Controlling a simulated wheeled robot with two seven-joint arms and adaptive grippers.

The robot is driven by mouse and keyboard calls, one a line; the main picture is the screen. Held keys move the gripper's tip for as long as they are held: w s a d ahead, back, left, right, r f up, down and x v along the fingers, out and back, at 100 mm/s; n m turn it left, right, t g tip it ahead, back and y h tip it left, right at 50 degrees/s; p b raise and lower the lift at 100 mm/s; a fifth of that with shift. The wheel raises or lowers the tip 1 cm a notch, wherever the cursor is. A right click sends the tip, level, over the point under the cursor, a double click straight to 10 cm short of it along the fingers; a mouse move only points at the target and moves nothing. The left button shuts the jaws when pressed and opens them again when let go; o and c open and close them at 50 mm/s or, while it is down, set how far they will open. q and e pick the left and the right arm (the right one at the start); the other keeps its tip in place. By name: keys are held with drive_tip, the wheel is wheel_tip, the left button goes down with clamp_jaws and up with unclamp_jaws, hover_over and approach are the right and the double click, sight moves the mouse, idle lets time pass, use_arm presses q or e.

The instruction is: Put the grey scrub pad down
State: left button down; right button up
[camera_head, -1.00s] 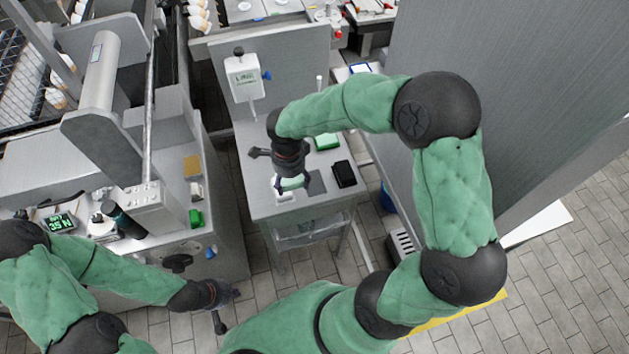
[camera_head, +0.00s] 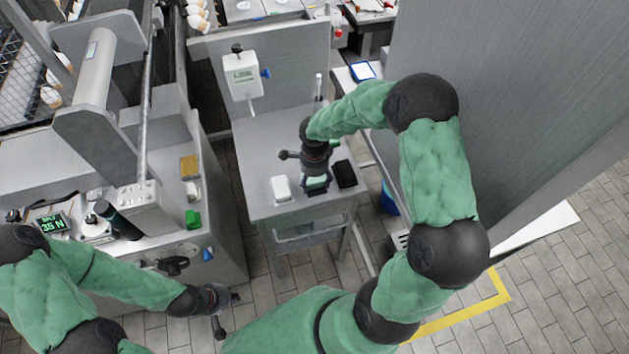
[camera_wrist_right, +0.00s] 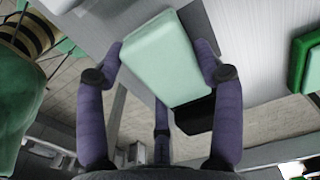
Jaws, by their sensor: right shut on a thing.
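My right gripper (camera_head: 316,184) is over the front part of the small metal table (camera_head: 262,150). In the right wrist view its purple-grey fingers (camera_wrist_right: 160,75) are shut on a pale green, grey-tinged pad (camera_wrist_right: 160,58), one finger along each side. The pad also shows in the head view (camera_head: 316,181), partly hidden by the gripper. I cannot tell whether its underside touches the table. My left gripper (camera_head: 228,310) is low at the left, its fingers spread, empty, over the floor.
A white block (camera_head: 282,188) lies just left of the right gripper and a black block (camera_head: 344,173) just right. A green block (camera_wrist_right: 308,62) is close by. A dispenser (camera_head: 242,76) is on the back panel. A grey machine (camera_head: 215,225) stands left.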

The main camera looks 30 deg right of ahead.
drive_tip(key=shift+f, duration=0.2)
drive_tip(key=shift+f, duration=0.1)
drive_tip(key=o, duration=0.9)
drive_tip(key=shift+r, duration=0.25)
wheel_tip(320, 180, up, 12)
drive_tip(key=p, duration=0.3)
drive_tip(key=shift+f, duration=0.1)
